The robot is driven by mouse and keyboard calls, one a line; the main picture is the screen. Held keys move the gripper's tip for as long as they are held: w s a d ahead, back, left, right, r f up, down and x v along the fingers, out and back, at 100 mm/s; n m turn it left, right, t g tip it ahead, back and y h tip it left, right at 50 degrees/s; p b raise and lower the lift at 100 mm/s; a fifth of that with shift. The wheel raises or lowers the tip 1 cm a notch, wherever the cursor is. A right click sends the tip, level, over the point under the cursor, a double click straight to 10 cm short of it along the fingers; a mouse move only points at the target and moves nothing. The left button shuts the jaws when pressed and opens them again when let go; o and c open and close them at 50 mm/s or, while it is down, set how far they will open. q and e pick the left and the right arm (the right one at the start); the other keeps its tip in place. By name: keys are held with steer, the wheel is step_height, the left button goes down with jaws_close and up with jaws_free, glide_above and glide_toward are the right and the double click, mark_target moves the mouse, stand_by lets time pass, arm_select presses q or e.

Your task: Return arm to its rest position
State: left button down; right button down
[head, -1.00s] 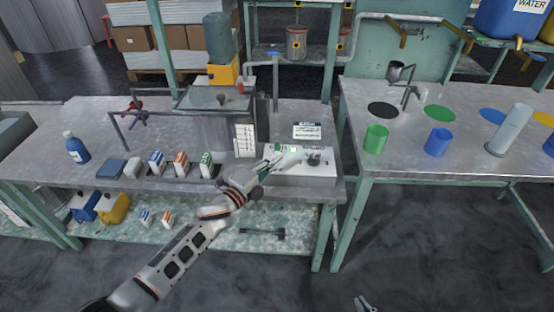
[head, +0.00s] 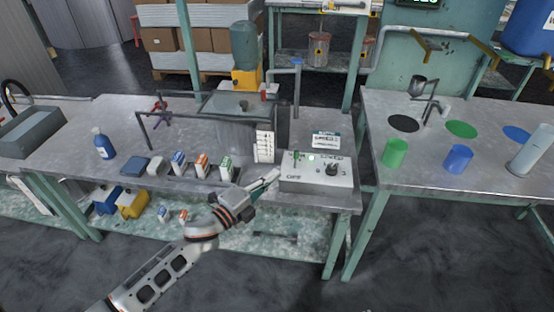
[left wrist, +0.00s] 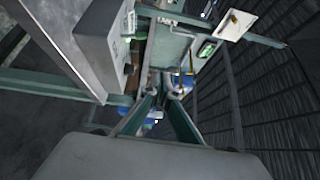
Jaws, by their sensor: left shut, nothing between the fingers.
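My left gripper (head: 276,173) is shut and empty. Its arm comes in from the bottom left, and its fingertips point to the upper right, close to the left front corner of a white control box (head: 293,185) on the bench. I cannot tell from the head view whether they touch it. In the left wrist view the two green-edged fingers (left wrist: 162,88) converge, and the grey side of the control box (left wrist: 100,42) is at the upper left, apart from them. My right gripper is not in view.
The left bench (head: 75,135) holds a blue bottle (head: 103,146), several small cartons (head: 202,165) and a metal rail (head: 190,122). The right bench (head: 425,165) holds a green cup (head: 394,153), a blue cup (head: 458,158) and a clear cylinder (head: 531,150). Open floor lies in front.

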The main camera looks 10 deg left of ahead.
arm_select(q)
steer(key=s+a+f+n+g+y, duration=0.1)
steer(key=s+a+f+n+y, duration=0.1)
steer(key=s+f+n, duration=0.4)
steer(key=s+a+f+n+g+y, duration=0.2)
steer(key=s+f+n, duration=0.5)
steer(key=s, duration=0.6)
steer(key=s+a+f+n+g+y, duration=0.1)
steer(key=s+a+f+n+y, duration=0.2)
steer(key=s+a+f+n, duration=0.3)
steer(key=s+n, duration=0.1)
steer(key=s, duration=0.3)
steer(key=shift+f+n+g+y, duration=0.3)
steer(key=shift+f+n, duration=0.05)
steer(key=shift+n, duration=0.05)
